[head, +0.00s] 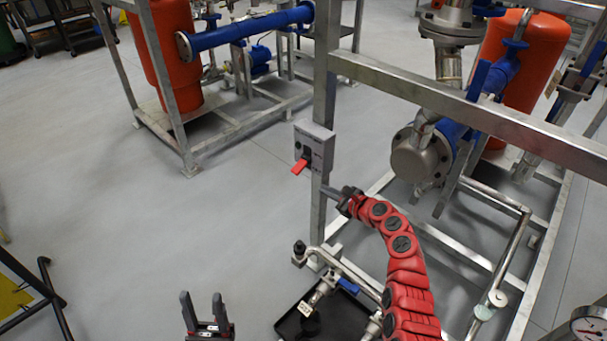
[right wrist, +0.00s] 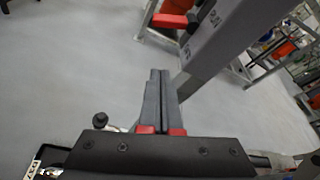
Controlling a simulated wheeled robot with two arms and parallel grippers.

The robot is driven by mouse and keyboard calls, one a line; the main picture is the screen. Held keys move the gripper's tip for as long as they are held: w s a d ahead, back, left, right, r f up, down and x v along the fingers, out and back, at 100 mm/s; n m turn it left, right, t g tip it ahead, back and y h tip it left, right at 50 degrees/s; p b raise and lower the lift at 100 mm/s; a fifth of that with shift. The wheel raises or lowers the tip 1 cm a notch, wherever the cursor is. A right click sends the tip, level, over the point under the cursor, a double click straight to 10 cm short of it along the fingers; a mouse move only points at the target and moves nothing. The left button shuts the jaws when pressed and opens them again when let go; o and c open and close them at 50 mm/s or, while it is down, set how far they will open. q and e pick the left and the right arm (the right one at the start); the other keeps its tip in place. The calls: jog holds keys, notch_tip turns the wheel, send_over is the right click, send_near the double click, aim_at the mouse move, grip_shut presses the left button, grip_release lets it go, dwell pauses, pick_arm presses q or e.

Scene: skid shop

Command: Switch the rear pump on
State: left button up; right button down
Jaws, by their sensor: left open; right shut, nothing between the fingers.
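A grey switch box (head: 314,146) is mounted on an upright metal post in the head view. A red handle (head: 299,166) sticks out from its lower front. In the right wrist view the box (right wrist: 225,38) is at upper right and the red handle (right wrist: 172,20) is at the top. My right gripper (head: 328,189) is just below the box in the head view. Its dark fingers (right wrist: 160,75) are together and empty, pointing toward the box area, apart from the handle in the wrist view. My left gripper (head: 203,298) is open and empty at the bottom, far from the box.
The metal skid frame (head: 450,105) carries the post, with blue pipework and an orange tank (head: 525,60) behind. Another skid with an orange tank (head: 168,50) stands behind.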

aim_at(300, 166)
jog(key=shift+w, duration=0.1)
jog(key=f+b+x, duration=0.1)
jog(key=b+x, duration=0.7)
jog(key=x, duration=0.2)
jog(key=r+p, duration=0.2)
jog(key=r, duration=0.1)
jog(key=s+a+r+p, duration=0.1)
jog(key=p, duration=0.1)
jog(key=shift+r, duration=0.35)
jog(key=shift+s+r, duration=0.1)
jog(key=shift+r, duration=0.05)
